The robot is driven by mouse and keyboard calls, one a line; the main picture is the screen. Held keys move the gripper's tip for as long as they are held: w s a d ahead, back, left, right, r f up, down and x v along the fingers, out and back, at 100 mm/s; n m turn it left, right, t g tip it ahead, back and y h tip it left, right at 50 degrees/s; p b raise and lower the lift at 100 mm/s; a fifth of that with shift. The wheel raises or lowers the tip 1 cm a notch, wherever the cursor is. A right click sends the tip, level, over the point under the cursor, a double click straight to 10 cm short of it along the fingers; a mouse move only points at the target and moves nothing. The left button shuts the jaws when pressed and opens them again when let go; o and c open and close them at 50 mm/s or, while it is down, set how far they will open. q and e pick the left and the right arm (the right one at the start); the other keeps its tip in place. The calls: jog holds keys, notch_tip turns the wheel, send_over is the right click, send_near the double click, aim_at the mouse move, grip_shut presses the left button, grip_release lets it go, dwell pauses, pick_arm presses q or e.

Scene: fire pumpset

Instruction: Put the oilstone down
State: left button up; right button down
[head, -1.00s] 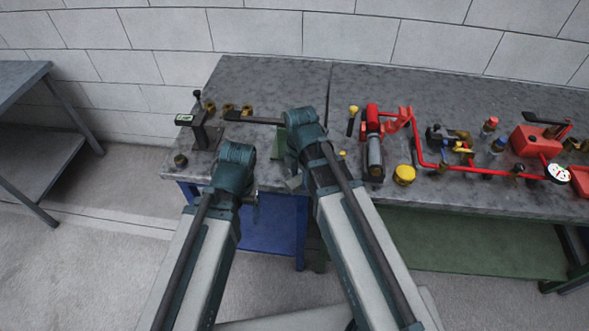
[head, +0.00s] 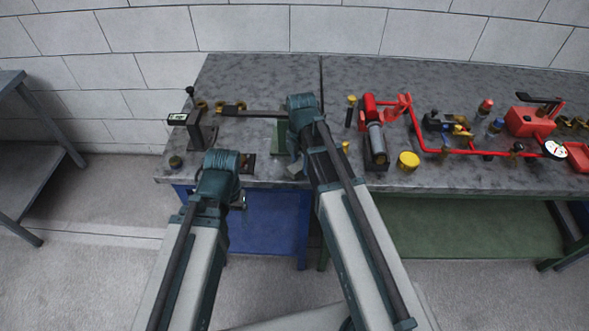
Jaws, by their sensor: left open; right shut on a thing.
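My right gripper (head: 297,166) is shut over the bench near the front edge, partly hidden by its own arm. What it grips, taken to be the oilstone, is too hidden to make out. A green block (head: 281,138) shows just left of my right wrist, partly covered by it; whether it touches the gripper I cannot tell. My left gripper (head: 242,200) is open, in front of the bench's front edge at the left; its fingers are mostly hidden. A small dark brown block (head: 248,162) lies on the bench between the two wrists.
On the grey bench (head: 270,72), a dark stand with a display (head: 200,135) is at left, and a long dark bar (head: 255,113) with brass fittings lies behind. Red pump parts (head: 376,140) and a yellow cap (head: 409,160) are at right. The back left of the bench is clear.

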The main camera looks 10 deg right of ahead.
jog(key=shift+d, duration=0.25)
jog(key=shift+a+f, duration=0.1)
jog(key=shift+f, duration=0.1)
jog(key=shift+c, duration=2)
grip_release()
jog(key=shift+r, duration=0.15)
